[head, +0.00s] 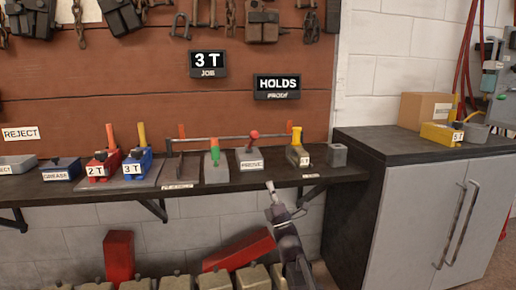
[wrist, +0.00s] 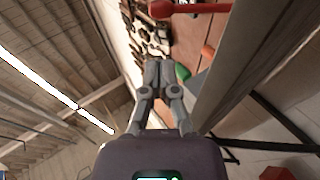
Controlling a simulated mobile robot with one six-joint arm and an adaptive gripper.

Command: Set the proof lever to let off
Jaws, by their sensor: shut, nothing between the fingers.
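The lever with the red ball knob (head: 253,135) stands on a grey block whose label seems to read PROVE (head: 251,164), on the dark shelf. A red knob and rod also show at the top edge of the wrist view (wrist: 165,9). My gripper (head: 270,187) is shut and empty, just in front of the shelf edge, below and right of the lever block and apart from it. In the wrist view my closed fingers (wrist: 158,66) point toward the board. A sign reads HOLDS, PROOF (head: 277,86). No let-off marking is readable.
A block with a green handle (head: 215,159) stands left of the lever; a yellow-handled one (head: 297,150) stands right. A thin bar (head: 215,137) runs behind. A 3 T JOB sign (head: 208,64) hangs above. A grey cabinet (head: 410,215) stands right. Space before the shelf is open.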

